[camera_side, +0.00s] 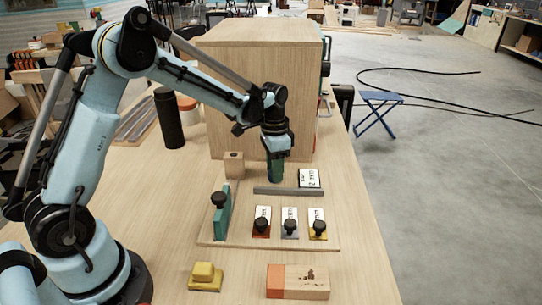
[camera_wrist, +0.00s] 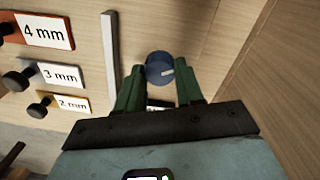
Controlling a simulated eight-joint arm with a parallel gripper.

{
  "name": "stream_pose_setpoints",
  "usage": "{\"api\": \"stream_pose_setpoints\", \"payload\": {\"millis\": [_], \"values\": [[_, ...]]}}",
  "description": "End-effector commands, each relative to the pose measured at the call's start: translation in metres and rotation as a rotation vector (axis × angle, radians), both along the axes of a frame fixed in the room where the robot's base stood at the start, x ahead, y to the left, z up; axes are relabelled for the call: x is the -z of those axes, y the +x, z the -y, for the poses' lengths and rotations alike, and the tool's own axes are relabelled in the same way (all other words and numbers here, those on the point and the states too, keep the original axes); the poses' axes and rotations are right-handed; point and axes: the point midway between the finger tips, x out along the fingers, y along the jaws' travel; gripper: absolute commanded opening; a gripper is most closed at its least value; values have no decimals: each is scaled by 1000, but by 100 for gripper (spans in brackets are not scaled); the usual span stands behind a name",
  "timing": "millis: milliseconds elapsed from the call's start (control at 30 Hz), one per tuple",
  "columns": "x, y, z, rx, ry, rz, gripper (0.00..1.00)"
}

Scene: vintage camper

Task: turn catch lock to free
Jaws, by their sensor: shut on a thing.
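In the wrist view, a round dark blue knob (camera_wrist: 159,66), which looks like the catch lock, sits between the green fingers of my gripper (camera_wrist: 160,78). The fingers are shut on the knob from both sides. A small label (camera_wrist: 157,103) shows partly below the knob, and its text is hidden. In the side view my gripper (camera_side: 275,180) reaches down to the back of the wooden board (camera_side: 212,235), in front of a large wooden box (camera_side: 255,80). The knob is hidden there by the fingers.
A grey rail (camera_side: 288,190) and a white label card (camera_side: 309,178) lie beside my gripper. Three labelled plates with black knobs, one orange (camera_side: 262,222), stand nearer. A green bracket (camera_side: 222,215) and a wooden block (camera_side: 233,165) are at left. A yellow piece (camera_side: 205,275) lies in front.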

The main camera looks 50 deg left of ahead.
Motion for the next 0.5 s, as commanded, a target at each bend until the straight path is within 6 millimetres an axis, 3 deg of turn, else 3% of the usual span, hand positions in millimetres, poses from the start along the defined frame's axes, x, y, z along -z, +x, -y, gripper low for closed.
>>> {"api": "stream_pose_setpoints", "payload": {"millis": [500], "values": [[-1,-1,0,-493,-2,-1,6]]}}
